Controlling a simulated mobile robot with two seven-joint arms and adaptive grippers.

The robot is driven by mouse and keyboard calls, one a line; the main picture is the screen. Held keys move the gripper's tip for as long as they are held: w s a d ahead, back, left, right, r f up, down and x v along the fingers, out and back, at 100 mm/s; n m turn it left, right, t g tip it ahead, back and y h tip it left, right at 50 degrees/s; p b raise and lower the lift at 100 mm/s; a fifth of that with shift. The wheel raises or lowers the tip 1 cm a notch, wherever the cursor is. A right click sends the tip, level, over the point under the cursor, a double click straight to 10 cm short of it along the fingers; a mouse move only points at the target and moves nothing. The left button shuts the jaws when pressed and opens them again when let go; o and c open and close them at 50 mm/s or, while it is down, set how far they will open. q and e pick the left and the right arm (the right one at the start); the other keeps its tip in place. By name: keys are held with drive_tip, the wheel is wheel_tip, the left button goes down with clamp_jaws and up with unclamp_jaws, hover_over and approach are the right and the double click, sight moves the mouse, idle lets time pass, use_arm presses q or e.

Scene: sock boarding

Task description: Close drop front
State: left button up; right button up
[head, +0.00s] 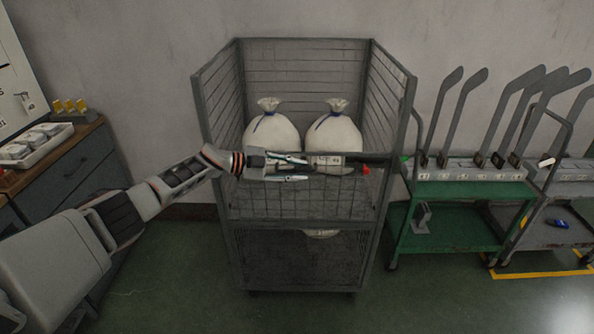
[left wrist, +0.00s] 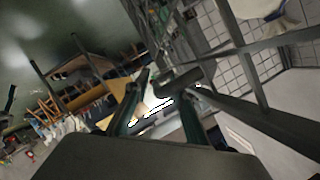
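The grey mesh cage trolley (head: 378,190) stands against the wall. Its drop front (head: 300,206) appears as a mesh panel across the middle of the front, under a dark top rail (head: 372,157). I cannot tell whether it is fully up or latched. A small red part (head: 366,170) shows near the rail's right end. My left gripper (head: 298,168) is at the rail's left-middle part, pointing right, with its fingers apart. In the left wrist view, the fingers (left wrist: 163,92) are apart near a dark bar (left wrist: 185,79); contact is unclear. My right gripper is out of view.
Two tied white sacks (head: 272,133) (head: 334,135) stand inside the cage behind the rail. A green cart (head: 450,189) with upright boards is close on the right. Floor before the cage is clear.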

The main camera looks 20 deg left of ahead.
use_arm(q)
drive_tip(key=shift+s+a, duration=0.1)
drive_tip(key=shift+a, duration=0.2)
drive_tip(key=v, duration=1.1)
drive_tip(key=shift+s+r, duration=0.2)
drive_tip(key=shift+a, duration=0.1)
drive_tip(key=s+d+f+n+t+p, duration=0.1)
drive_tip(key=s+d+f+n+t, duration=0.2)
drive_tip(key=s+d+f, duration=0.5)
drive_tip(key=s+d+f+n+t, duration=0.25)
drive_tip(key=s+d+f, duration=0.2)
drive_tip(key=d, duration=0.55)
drive_tip(key=s+a+f+n+y, duration=0.1)
drive_tip(key=s+f+n+y, duration=0.2)
drive_tip(key=s, duration=0.6)
drive_tip(key=s+a+f+n+g+y, duration=0.1)
drive_tip(key=s+a+f+n+y, duration=0.1)
drive_tip(key=s+f, duration=0.5)
drive_tip(key=s+a+f+n+g+y+p, duration=0.1)
drive_tip(key=s+f+n+y, duration=0.4)
drive_tip(key=s, duration=0.6)
drive_tip(key=shift+a+n, duration=0.35)
drive_tip(key=shift+a, duration=0.3)
drive_tip(key=shift+s+g, duration=0.1)
drive_tip(key=shift+g, duration=0.15)
